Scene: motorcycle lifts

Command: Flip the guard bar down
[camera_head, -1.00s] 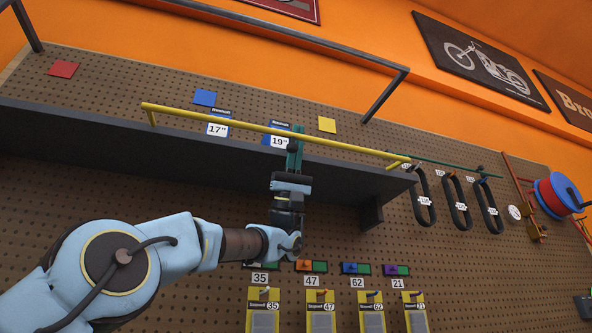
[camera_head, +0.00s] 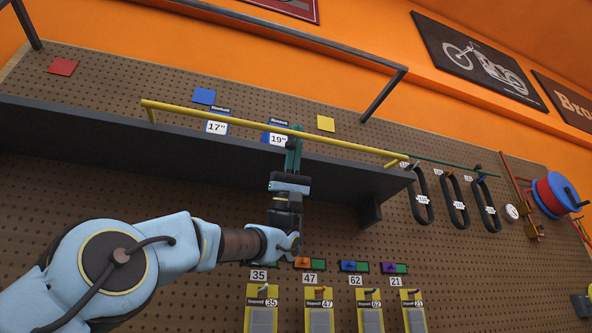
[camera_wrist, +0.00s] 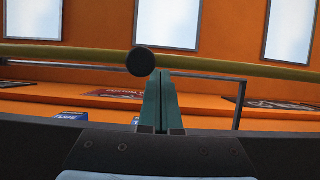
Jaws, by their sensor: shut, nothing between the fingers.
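The guard bar appears to be the long yellow bar (camera_head: 220,121) along the front of the dark shelf, raised above the shelf edge, with short bent ends. My gripper (camera_head: 296,132) has green fingers that are shut and empty. They point up at the middle of the bar and overlap it in the head view. In the wrist view the yellow bar (camera_wrist: 70,57) crosses the picture just above the fingertips (camera_wrist: 160,72). A round black knob (camera_wrist: 138,61) covers part of the bar beside the tips. I cannot tell whether fingers and bar touch.
The dark shelf (camera_head: 80,128) juts from the pegboard and holds boxes labelled 17" (camera_head: 216,127) and 19" (camera_head: 275,139). A dark metal frame (camera_head: 385,95) stands above and behind. Black loops (camera_head: 420,196) hang at right. Yellow packs (camera_head: 319,312) hang below.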

